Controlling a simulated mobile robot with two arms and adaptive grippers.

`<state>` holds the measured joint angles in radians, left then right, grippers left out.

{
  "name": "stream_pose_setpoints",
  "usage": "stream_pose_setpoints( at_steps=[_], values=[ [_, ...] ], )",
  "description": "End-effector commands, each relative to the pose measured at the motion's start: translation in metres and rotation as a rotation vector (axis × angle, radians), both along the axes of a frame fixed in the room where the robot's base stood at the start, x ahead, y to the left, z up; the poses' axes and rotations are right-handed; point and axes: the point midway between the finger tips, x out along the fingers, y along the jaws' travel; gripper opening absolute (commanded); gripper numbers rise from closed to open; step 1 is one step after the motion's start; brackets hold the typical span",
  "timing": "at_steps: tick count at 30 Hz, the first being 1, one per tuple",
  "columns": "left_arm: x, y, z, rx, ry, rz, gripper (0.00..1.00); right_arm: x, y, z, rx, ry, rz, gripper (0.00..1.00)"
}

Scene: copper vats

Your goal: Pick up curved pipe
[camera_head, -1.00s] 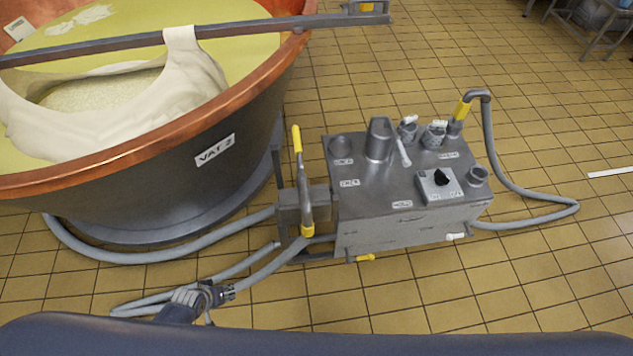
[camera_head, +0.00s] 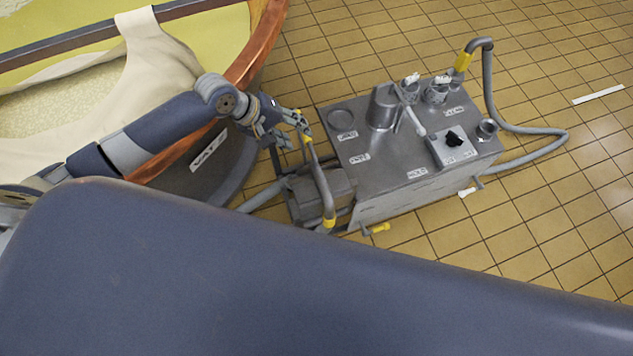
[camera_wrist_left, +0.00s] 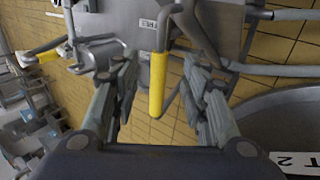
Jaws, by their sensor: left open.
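The curved pipe (camera_head: 322,185) is a grey bent tube with yellow ends, standing at the left side of the metal cart. In the left wrist view its upper yellow grip (camera_wrist_left: 157,85) lies between the two fingers, with space visible on both sides. My left gripper (camera_head: 298,132) is open and empty around this upper end. In the left wrist view the open left gripper (camera_wrist_left: 161,72) points toward the cart. The fingers partly hide the pipe's top in the head view. My right gripper is not in view.
The metal cart (camera_head: 390,190) carries several cups, a spout and a black knob. A grey hose (camera_head: 490,100) with a yellow sleeve loops at its right. The copper vat (camera_head: 262,45) with its cloth stands left, close under my left arm.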

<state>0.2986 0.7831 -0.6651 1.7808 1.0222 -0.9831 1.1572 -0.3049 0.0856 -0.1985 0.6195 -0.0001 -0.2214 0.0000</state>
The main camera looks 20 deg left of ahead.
Motion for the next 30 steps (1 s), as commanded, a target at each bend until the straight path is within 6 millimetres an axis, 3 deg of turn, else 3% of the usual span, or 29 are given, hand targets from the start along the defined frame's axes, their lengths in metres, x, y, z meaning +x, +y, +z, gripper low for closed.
stream_pose_setpoints(
  at_steps=[8,16,25,26,30],
  values=[
    [0.010,-0.012,-0.020,0.000,-0.002,0.001,0.41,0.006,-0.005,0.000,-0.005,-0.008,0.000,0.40],
    [0.023,-0.029,-0.051,0.002,-0.002,0.001,0.41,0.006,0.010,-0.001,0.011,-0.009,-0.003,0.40],
    [0.025,-0.031,-0.057,0.003,-0.002,0.000,0.41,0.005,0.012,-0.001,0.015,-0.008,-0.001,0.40],
    [0.025,-0.031,-0.057,0.003,-0.002,0.000,0.39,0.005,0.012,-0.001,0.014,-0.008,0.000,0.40],
    [0.025,-0.031,-0.057,0.003,-0.003,0.001,0.07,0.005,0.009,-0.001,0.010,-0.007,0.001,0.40]
  ],
)
